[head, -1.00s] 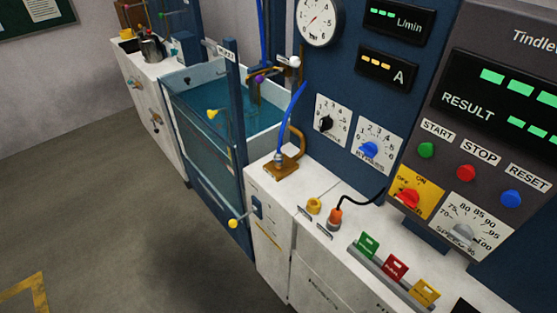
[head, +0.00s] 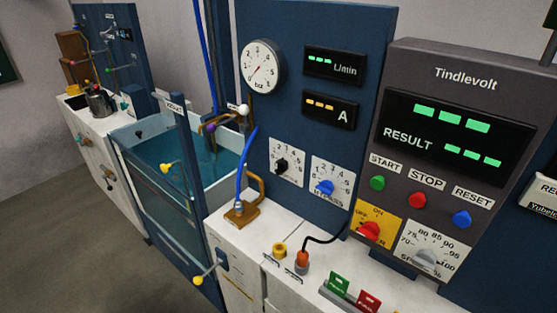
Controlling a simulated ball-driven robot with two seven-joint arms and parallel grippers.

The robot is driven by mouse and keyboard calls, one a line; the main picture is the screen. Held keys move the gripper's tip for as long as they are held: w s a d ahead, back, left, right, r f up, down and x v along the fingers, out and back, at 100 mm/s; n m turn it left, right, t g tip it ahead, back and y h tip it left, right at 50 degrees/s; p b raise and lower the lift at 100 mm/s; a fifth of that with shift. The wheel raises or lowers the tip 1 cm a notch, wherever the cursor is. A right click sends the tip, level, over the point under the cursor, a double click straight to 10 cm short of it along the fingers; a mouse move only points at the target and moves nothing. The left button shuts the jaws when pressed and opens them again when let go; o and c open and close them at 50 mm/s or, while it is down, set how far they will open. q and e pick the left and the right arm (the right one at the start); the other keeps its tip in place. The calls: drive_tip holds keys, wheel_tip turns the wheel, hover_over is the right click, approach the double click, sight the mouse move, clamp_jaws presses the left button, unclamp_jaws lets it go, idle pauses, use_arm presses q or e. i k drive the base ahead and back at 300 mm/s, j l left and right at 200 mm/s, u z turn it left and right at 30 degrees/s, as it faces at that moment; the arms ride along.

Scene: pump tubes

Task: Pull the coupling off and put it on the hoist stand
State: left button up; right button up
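A blue hose (head: 245,163) comes down to a small greyish fitting, which looks like the coupling (head: 239,207). The fitting sits at a brass stand (head: 260,192) with a bent arm and a flat base, on the white counter left of the dials. I cannot tell whether the fitting is pushed onto something or just rests there. I cannot tell for sure which thing is the hoist stand. Neither of my grippers is in view.
A water tank (head: 170,195) with yellow-knobbed levers is left of the counter. A yellow ring-like piece (head: 279,250) and an orange plug (head: 302,262) with a black cable are on the counter (head: 262,233). The control panel (head: 440,140) rises at the right.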

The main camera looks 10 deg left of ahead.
sight(256, 239)
drive_tip(key=i+j+z, duration=0.1)
drive_tip(key=j+z, duration=0.95)
